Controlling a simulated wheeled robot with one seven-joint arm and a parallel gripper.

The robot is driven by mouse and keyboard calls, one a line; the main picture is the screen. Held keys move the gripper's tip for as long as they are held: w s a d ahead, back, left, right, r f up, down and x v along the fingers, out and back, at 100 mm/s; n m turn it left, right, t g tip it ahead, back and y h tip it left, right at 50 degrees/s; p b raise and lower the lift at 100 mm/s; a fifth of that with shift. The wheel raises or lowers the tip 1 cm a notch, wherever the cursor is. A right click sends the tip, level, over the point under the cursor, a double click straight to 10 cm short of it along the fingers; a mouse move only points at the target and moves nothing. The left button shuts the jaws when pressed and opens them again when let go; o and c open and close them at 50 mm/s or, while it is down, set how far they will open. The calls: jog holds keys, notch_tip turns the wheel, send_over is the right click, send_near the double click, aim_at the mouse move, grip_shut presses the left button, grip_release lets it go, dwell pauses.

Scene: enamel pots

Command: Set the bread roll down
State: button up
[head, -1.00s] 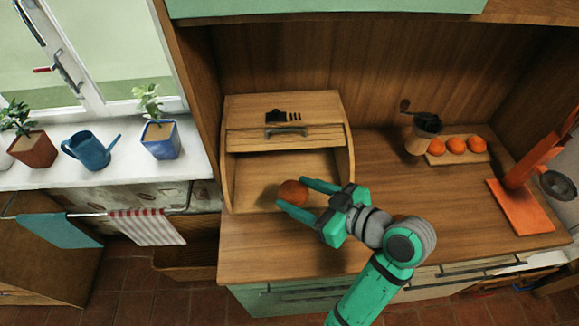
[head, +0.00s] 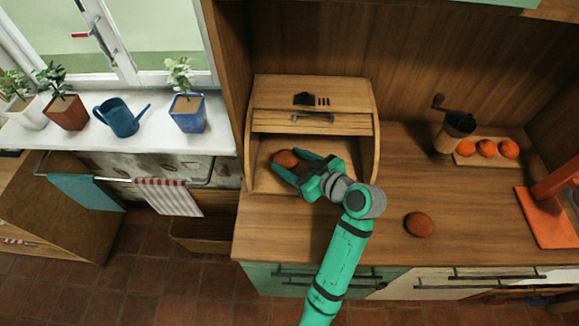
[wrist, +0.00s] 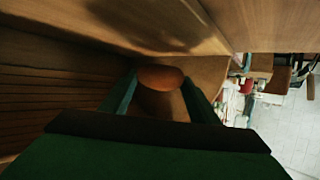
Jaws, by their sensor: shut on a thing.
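The bread roll (head: 286,158) is round and orange-brown. My gripper (head: 290,166) is shut on it, inside the open wooden bread box (head: 262,182) on the counter. In the wrist view the roll (wrist: 160,78) sits between the two green fingers. Whether the roll touches the box floor I cannot tell. A second roll (head: 418,224) lies on the counter to the right of my arm.
A wooden board with several orange fruits (head: 487,148) and a coffee grinder (head: 455,130) stand at the back right. An orange stand (head: 548,215) is at the right edge. The counter between box and grinder is clear.

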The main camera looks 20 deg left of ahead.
aim_at(290, 167)
jog(key=shift+w+a+f, duration=0.15)
jog(key=shift+a+f, duration=0.05)
jog(key=shift+f, duration=0.1)
jog(key=shift+w+a+f, duration=0.1)
jog(key=shift+w+f, duration=0.05)
jog(key=shift+f, duration=1.55)
jog(key=o, duration=1.1)
jog(key=shift+f, duration=0.1)
jog(key=shift+c, duration=0.2)
jog(key=v, duration=1.2)
